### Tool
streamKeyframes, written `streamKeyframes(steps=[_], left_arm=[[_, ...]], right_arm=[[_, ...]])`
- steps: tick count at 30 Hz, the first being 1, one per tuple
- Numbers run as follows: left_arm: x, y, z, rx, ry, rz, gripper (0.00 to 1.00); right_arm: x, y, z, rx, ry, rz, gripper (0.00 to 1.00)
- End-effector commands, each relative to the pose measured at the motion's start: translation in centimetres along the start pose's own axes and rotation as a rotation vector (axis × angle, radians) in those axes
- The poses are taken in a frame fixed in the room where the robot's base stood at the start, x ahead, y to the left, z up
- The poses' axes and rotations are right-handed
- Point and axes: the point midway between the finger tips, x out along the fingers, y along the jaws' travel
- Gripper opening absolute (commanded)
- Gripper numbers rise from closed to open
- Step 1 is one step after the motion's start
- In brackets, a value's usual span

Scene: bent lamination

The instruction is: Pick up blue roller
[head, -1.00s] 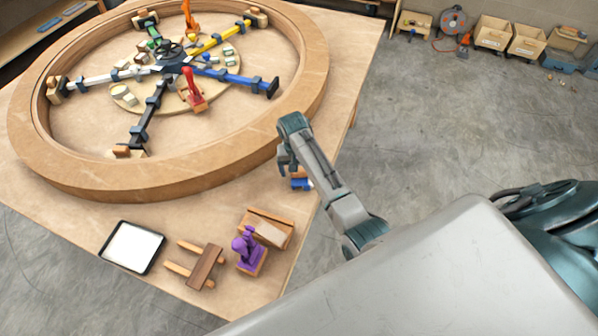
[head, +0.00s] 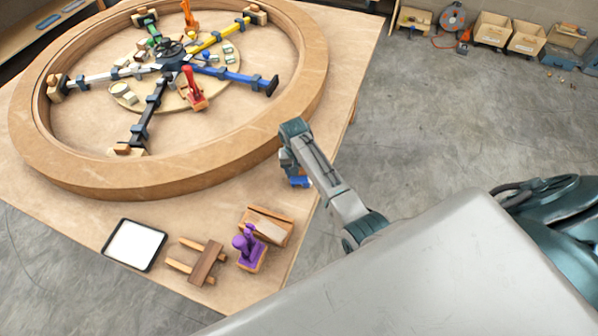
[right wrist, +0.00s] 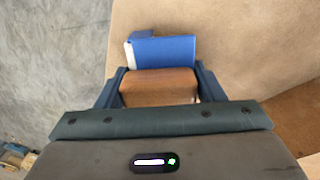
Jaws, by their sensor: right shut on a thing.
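The blue roller (head: 299,182) is at the right edge of the table, mostly hidden by my right gripper in the head view. In the right wrist view its blue part (right wrist: 163,50) lies just beyond the fingertips, with a pale end at its left. A brown wooden block (right wrist: 158,88), which looks like part of the same tool, sits between the two fingers. My right gripper (right wrist: 160,90) is shut on this wooden part. I cannot tell whether the roller is clear of the table. My left gripper is not in view.
A large wooden ring (head: 170,178) with coloured spokes fills most of the table (head: 60,205). A purple tool (head: 247,245), a wooden holder (head: 268,224), a small wooden frame (head: 205,262) and a white tablet (head: 134,246) lie near the front edge.

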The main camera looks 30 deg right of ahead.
Motion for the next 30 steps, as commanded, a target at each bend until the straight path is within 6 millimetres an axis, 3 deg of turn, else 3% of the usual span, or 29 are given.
streamKeyframes(steps=[8, 21, 30], left_arm=[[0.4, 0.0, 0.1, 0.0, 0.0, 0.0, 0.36], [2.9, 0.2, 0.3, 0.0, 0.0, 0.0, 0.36], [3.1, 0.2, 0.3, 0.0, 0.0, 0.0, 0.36]], right_arm=[[-0.8, 0.1, -0.1, 0.0, 0.002, 0.0, 0.31], [-8.2, 0.8, -0.1, 0.001, 0.004, -0.001, 0.3], [-10.0, 1.0, 0.0, 0.0, 0.0, 0.0, 0.31]])
